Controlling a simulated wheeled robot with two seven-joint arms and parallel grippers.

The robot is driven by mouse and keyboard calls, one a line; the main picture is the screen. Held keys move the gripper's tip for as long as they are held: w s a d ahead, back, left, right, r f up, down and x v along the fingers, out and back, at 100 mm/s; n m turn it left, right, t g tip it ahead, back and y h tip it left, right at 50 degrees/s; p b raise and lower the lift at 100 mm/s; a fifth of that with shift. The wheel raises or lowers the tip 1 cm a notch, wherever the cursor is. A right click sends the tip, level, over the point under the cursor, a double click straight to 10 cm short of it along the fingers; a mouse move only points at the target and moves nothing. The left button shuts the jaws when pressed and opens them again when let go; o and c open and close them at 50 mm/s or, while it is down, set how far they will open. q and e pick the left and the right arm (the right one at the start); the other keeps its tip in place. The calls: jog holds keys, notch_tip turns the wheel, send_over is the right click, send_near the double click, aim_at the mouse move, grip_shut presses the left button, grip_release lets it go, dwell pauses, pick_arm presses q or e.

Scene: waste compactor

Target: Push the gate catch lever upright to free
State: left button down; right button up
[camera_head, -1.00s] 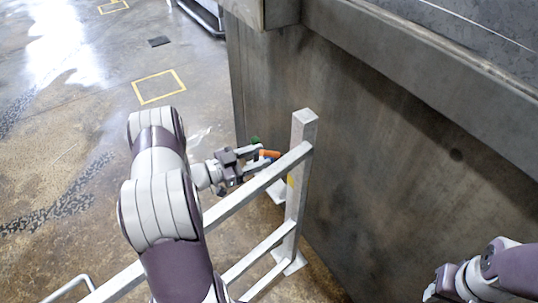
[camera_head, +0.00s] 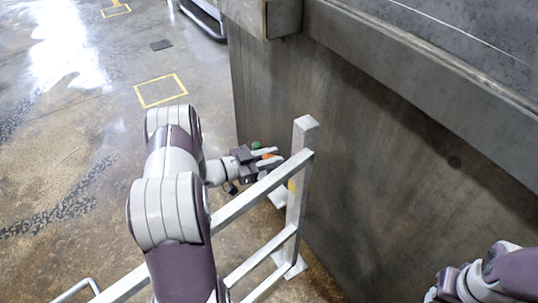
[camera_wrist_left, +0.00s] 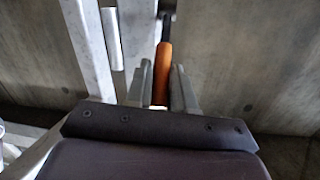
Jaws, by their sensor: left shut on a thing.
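The gate catch lever has an orange handle (camera_wrist_left: 162,72), seen upright in the left wrist view between my two grey fingers, with a dark rod beyond it. In the head view a small part of the orange handle (camera_head: 267,150) shows at my left gripper (camera_head: 267,157), just behind the gate's top rail. My left gripper is shut on the handle. The grey metal gate (camera_head: 250,196) has a square end post and stands close to the wall. My right arm is at the lower right; its gripper is too cut off to judge.
A tall concrete-like wall (camera_head: 370,200) with a heavy ledge fills the right side. A small green part (camera_head: 256,145) sits beside the left gripper. The floor to the left is open, with a yellow marked rectangle (camera_head: 160,90).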

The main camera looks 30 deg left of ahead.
pick_arm(q)
jog(key=r+g+p, duration=0.1)
jog(key=p, duration=0.1)
jog(key=w+d+r+g+y+p, duration=0.1)
jog(key=p, duration=0.2)
jog(key=shift+w+r+y, duration=0.2)
jog(key=shift+r+y, duration=0.1)
jog(key=shift+w+f+g+p, duration=0.1)
jog(key=shift+w+g+p, duration=0.05)
jog(key=shift+g+p, duration=0.25)
jog(key=shift+f, duration=0.25)
pick_arm(e)
notch_tip(320, 180, up, 7)
jog(key=shift+r, duration=0.2)
pick_arm(q)
jog(key=c, duration=1.1)
grip_release()
jog(key=shift+o, duration=0.2)
